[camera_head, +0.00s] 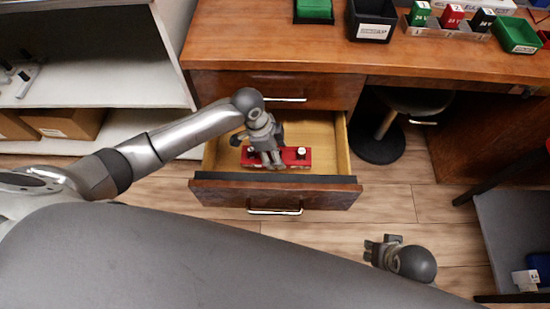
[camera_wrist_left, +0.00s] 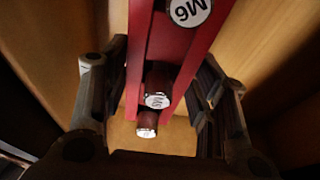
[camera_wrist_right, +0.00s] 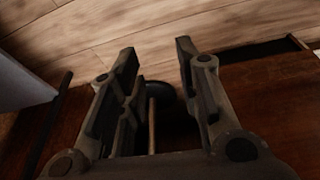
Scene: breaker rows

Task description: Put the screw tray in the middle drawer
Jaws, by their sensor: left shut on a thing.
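The red screw tray (camera_head: 290,156) is inside the open middle drawer (camera_head: 325,187), below the closed top drawer of the wooden desk. My left gripper (camera_head: 270,158) reaches down into the drawer and is shut on the tray. In the left wrist view the red tray (camera_wrist_left: 180,50) lies between the fingers, with a round M6 label and smaller capped ends showing. The tray's underside is hidden, so I cannot tell if it touches the drawer floor. My right gripper (camera_head: 370,250) is away from the drawer at the lower right; in the right wrist view its fingers (camera_wrist_right: 155,90) are apart and empty.
The desk top (camera_head: 260,45) holds a black bin (camera_head: 372,20), a green box and several small labelled boxes. A stool (camera_head: 378,140) stands right of the drawer. A shelf (camera_head: 90,80) with cardboard boxes is at left. A grey cart (camera_head: 515,230) is at right.

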